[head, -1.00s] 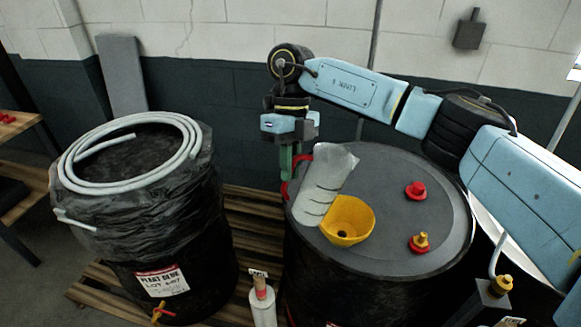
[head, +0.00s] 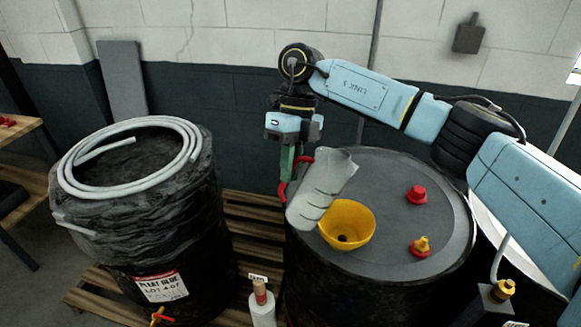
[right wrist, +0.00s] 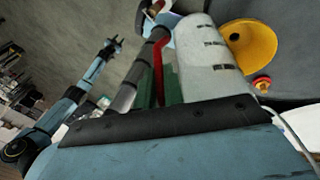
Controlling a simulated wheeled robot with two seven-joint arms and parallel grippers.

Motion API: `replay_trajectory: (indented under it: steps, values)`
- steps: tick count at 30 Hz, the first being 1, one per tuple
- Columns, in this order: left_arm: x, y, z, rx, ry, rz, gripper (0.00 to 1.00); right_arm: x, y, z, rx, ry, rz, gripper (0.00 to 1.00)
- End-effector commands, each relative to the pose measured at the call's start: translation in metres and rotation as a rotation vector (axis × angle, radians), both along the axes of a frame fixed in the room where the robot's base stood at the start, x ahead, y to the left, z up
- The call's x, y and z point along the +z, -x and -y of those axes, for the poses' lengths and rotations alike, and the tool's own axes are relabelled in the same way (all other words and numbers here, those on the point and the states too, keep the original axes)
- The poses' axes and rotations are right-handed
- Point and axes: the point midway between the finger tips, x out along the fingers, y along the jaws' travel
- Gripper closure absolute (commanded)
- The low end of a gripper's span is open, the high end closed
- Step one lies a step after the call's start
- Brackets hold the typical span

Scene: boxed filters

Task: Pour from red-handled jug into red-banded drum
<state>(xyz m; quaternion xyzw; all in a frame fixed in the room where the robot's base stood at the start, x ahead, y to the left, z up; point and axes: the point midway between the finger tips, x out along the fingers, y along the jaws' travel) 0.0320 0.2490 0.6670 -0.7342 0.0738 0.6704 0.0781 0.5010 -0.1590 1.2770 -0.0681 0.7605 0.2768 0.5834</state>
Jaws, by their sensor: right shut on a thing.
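The translucent jug (head: 322,190) with dark level marks and a red handle (head: 282,192) is tilted to the right above the dark drum's lid (head: 400,175). My right gripper (head: 287,170) is shut on the red handle at the jug's left. The jug's upper end leans over the lid, beside and above a yellow funnel (head: 347,222) standing there. I see no stream, and the contents cannot be told. The right wrist view also shows the jug (right wrist: 210,65), handle (right wrist: 158,65) and funnel (right wrist: 249,45). My left gripper (right wrist: 112,45) shows small there, its opening unclear. The drum's band is not clearly visible.
A red cap (head: 416,194) and a brass-topped red fitting (head: 420,246) sit on the lid. A plastic-wrapped drum (head: 180,245) with a coiled hose (head: 75,178) stands at left. A white bottle (head: 262,310) stands in front, between the drums. Wooden pallet slats (head: 250,215) lie below.

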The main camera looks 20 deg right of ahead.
Motion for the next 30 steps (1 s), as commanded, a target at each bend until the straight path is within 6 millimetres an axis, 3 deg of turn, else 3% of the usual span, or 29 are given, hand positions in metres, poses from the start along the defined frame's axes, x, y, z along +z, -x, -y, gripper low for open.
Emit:
replay_trajectory:
  steps: [30]
  values:
    - [-0.0063,-0.0004,-0.0002,0.0,0.0,0.001,0.64,0.0052,0.0002,0.0017,0.0,-0.1,0.016,1.0]
